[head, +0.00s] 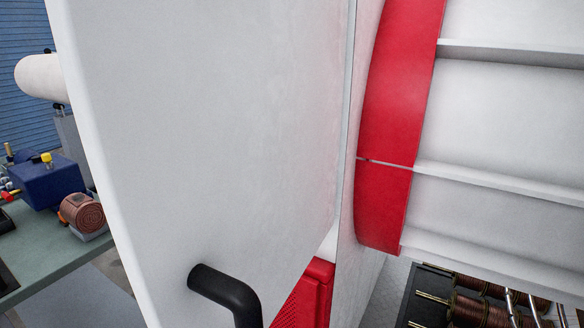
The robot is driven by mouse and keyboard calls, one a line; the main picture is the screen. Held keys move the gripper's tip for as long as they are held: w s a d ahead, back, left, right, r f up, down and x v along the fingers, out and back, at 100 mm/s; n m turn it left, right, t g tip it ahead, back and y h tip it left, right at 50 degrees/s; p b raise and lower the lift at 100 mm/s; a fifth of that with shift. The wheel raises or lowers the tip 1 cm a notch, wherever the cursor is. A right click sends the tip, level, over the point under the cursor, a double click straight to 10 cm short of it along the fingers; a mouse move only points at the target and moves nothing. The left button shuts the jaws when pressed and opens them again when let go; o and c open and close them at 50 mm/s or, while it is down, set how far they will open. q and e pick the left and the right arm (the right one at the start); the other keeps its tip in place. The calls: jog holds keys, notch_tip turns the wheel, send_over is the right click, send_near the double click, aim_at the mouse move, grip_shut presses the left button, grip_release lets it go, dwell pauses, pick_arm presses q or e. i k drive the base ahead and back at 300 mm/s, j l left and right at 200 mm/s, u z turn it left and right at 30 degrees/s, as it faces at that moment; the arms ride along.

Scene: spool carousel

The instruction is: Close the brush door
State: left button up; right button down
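A large white door panel (210,120) fills the left and middle of the head view and stands swung open towards me. A black bar handle (228,291) is fixed low on it, and its lower end runs out of the picture. The door's right edge meets a white cabinet side (350,200) with a red curved trim. Whether this panel is the brush door cannot be told from a label. Neither of my grippers shows in the head view.
The red curved band (400,100) borders white shelves (500,110) on the right. Copper spools (478,310) sit in a dark tray at lower right. At left, a green bench (45,245) holds a blue box (48,182) and a copper coil (82,212).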

aim_at(209, 130)
jog(key=j, duration=0.5)
jog(key=k+j+z, duration=0.15)
jog(key=k+z, duration=0.25)
jog(key=k, duration=0.45)
